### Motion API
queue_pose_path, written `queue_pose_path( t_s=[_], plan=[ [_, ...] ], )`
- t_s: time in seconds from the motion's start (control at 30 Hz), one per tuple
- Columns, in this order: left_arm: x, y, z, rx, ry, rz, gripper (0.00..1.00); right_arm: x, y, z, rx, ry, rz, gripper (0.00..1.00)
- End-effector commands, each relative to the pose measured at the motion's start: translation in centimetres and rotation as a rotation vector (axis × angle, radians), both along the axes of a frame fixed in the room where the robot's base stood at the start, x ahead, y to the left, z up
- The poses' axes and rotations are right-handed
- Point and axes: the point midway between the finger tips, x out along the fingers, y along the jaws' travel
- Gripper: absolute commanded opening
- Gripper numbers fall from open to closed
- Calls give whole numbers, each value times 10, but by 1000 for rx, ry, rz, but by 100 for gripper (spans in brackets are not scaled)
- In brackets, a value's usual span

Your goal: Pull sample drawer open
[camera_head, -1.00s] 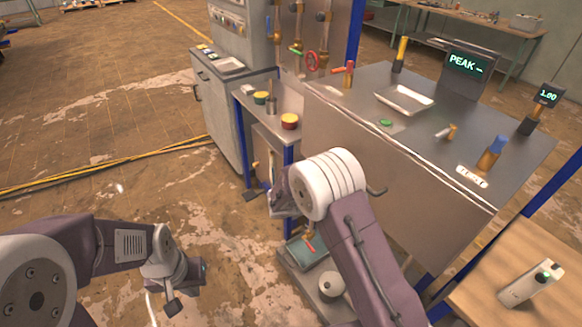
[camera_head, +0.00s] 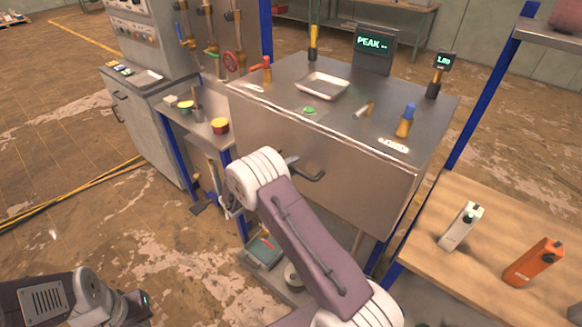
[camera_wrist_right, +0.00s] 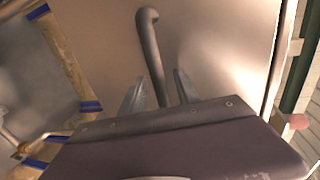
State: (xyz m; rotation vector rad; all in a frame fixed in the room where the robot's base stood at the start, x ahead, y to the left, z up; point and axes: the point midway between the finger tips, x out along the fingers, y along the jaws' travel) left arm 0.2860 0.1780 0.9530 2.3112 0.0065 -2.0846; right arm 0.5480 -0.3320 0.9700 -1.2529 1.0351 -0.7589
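The sample drawer front appears to be the large plain metal panel (camera_head: 330,160) below the steel bench top; it looks closed. Its dark bar handle (camera_head: 312,174) sticks out beyond my right arm's white joint. In the right wrist view the handle (camera_wrist_right: 152,55) runs down between the two fingers of my right gripper (camera_wrist_right: 160,88). The fingers stand apart, with gaps visible on both sides of the bar. In the head view my arm hides most of that gripper. My left gripper (camera_head: 138,306) is low at the left, away from the drawer; its fingers are unclear.
A side cart (camera_head: 190,128) stands left.

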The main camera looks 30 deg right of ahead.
Motion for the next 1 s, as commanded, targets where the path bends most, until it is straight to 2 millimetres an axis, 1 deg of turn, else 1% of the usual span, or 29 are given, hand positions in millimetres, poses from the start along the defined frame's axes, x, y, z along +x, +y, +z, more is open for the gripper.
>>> queue_pose_path(
  t_s=[0.17, 0.2, 0.27, 0.3, 1.0],
  plan=[
    [0, 0, 0, 0, 0, 0, 0, 0, 0, 0, 0, 0, 0, 38],
    [0, 0, 0, 0, 0, 0, 0, 0, 0, 0, 0, 0, 0, 27],
    [0, 0, 0, 0, 0, 0, 0, 0, 0, 0, 1, -1, 0, 10],
    [0, 0, 0, 0, 0, 0, 0, 0, 0, 0, 1, -1, 0, 0],
    [0, 0, 0, 0, 0, 0, 0, 0, 0, 0, 1, 0, -1, 0]
  ],
)
